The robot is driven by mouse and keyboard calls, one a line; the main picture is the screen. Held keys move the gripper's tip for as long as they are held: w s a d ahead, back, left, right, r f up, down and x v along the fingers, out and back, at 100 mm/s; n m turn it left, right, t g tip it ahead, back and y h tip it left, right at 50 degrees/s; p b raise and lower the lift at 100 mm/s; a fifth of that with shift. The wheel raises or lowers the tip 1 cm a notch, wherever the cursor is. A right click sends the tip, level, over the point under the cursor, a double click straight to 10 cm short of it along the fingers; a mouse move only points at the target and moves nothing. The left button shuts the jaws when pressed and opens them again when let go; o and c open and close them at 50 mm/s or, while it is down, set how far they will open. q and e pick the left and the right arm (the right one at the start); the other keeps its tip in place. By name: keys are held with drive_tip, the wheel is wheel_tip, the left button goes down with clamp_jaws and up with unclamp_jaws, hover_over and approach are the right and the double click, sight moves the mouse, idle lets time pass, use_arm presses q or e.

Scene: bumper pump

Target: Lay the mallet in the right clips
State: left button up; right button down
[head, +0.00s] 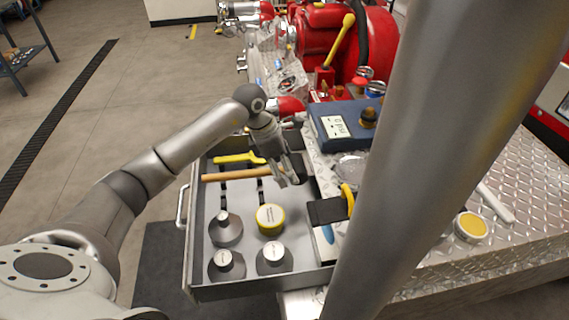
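The mallet's pale wooden handle (236,176) lies left to right across the back of the open grey drawer (205,292). Its right end runs to my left gripper (287,178), which hangs over the drawer's back right part. A dark shape beside the fingers may be the mallet head, but I cannot tell. Dark clips (223,188) show under and in front of the handle. Whether the fingers are shut on the mallet is not clear. My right gripper is not in view; a large grey arm link of mine crosses the right half.
A yellow wrench (238,158) lies behind the handle. Another yellow tin (471,226) sits further right.

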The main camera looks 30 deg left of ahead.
use_arm(q)
wheel_tip(320, 180, down, 7)
drive_tip(key=b, duration=0.4)
drive_tip(key=shift+f+b, duration=0.15)
drive_tip(key=shift+b, duration=0.25)
drive_tip(key=shift+f, duration=0.2)
drive_tip(key=shift+w+d+r, duration=0.1)
drive_tip(key=shift+d, duration=0.05)
drive_tip(key=shift+f+b, duration=0.35)
drive_tip(key=shift+b, duration=0.15)
drive_tip(key=shift+f, duration=0.3)
idle(0.4)
